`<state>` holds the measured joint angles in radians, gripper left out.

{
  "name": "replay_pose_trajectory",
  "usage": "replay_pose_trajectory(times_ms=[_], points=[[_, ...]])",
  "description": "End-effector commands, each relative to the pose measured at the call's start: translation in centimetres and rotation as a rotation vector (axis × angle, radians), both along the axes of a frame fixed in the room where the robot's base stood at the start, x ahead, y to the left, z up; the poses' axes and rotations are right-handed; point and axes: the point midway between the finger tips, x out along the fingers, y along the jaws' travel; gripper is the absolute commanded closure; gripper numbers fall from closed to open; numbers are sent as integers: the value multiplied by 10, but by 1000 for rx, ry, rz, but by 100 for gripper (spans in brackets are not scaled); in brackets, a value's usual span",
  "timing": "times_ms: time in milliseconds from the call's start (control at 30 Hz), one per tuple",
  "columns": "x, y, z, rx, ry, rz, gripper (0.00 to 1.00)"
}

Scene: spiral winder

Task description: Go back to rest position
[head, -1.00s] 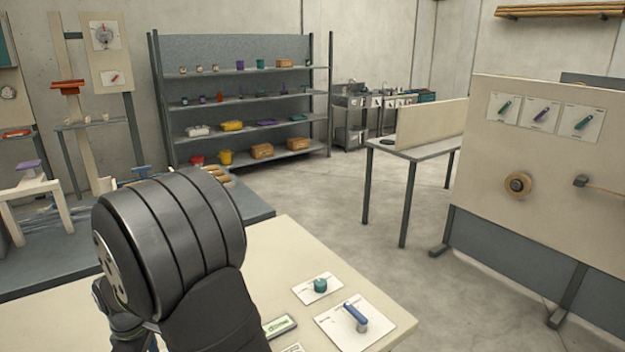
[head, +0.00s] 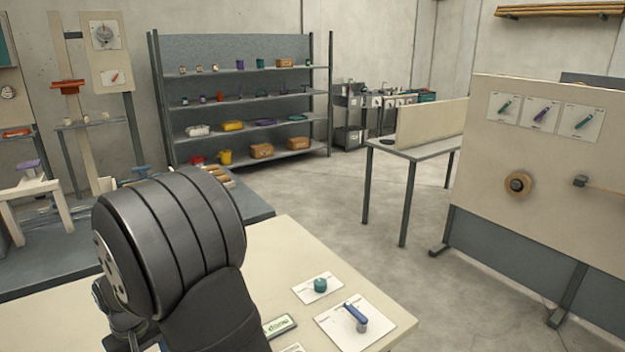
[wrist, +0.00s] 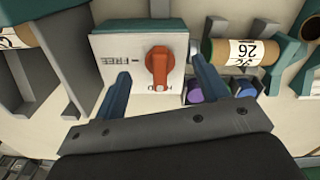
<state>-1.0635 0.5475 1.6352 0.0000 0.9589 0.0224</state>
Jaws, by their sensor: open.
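My gripper (wrist: 158,62) shows in the wrist view with its two blue-grey fingers spread apart. Nothing is held between them. An orange knob (wrist: 159,66) on a white panel (wrist: 115,45) appears in the gap between the fingers. The panel reads "FREE" to the left of the knob, and lettering below it is partly covered. I cannot tell how far the fingertips are from the panel. In the head view the dark rounded links of my arm fill the lower left, and my gripper is not visible there.
A roll labelled 26 (wrist: 243,52) lies right of the panel in the wrist view, above purple (wrist: 195,95) and blue pieces. Another labelled roll (wrist: 18,36) is at upper left. In the head view, a teal knob (head: 320,285) and blue lever (head: 355,316) sit on the table (head: 275,255).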

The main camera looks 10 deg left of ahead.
Motion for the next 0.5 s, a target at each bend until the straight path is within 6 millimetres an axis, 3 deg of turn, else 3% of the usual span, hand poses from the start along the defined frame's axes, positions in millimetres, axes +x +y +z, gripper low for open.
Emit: replay_pose_trajectory(times_ms=[233,500], points=[[0,0,0,0,0,-141,33],[0,0,0,0,0,-185,33]])
